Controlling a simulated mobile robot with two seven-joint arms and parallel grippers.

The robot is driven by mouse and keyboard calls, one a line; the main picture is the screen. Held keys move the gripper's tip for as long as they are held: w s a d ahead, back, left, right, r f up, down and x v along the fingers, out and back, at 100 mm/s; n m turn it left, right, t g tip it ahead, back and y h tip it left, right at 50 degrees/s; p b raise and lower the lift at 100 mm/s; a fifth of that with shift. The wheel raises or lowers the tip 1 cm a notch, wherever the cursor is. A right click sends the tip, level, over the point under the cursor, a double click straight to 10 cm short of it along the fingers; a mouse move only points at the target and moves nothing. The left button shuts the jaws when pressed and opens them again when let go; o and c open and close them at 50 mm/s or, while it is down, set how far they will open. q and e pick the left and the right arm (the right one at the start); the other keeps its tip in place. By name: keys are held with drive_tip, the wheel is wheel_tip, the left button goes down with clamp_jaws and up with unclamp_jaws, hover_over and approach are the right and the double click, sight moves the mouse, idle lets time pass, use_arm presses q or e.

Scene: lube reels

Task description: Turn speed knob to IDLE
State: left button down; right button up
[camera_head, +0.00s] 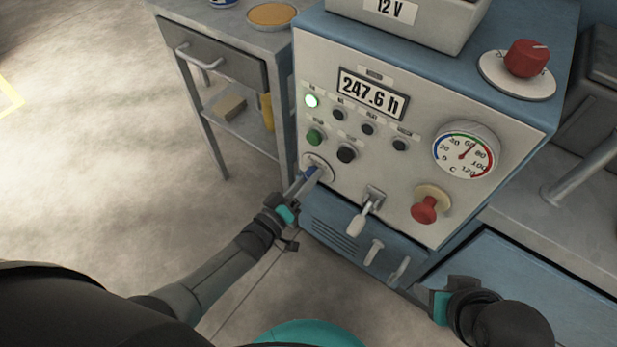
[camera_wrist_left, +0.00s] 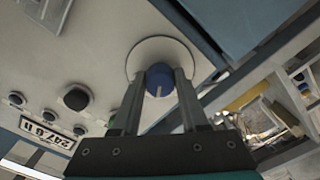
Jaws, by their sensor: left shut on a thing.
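A blue knob (camera_head: 311,171) sits on a round pale plate (camera_head: 322,163) at the lower left of the panel. In the left wrist view the blue knob (camera_wrist_left: 159,76) has a white pointer line and stands between the two fingers. My left gripper (camera_head: 303,182) is shut on this knob, one finger on each side. It also shows in the left wrist view (camera_wrist_left: 160,90). Any speed or IDLE lettering around the plate is too small to read. My right gripper (camera_head: 425,297) is at the lower right, below the panel; its fingers are not clear.
The panel has a lit green lamp (camera_head: 312,101), several buttons, a toggle lever (camera_head: 360,219), a red mushroom button (camera_head: 425,210) and a gauge (camera_head: 466,149). A red rotary knob (camera_head: 526,58) is on top. A metal cart (camera_head: 212,62) stands left; the floor there is open.

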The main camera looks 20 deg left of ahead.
use_arm(q)
drive_tip(key=shift+c, duration=2.1)
unclamp_jaws()
drive_tip(key=p+v, duration=0.4)
drive_tip(key=v, duration=1.1)
drive_tip(key=shift+s, duration=0.15)
use_arm(e)
wheel_tip(320, 180, down, 8)
drive_tip(key=g, duration=0.1)
drive_tip(key=shift+s, duration=0.25)
drive_tip(key=shift+f, duration=0.1)
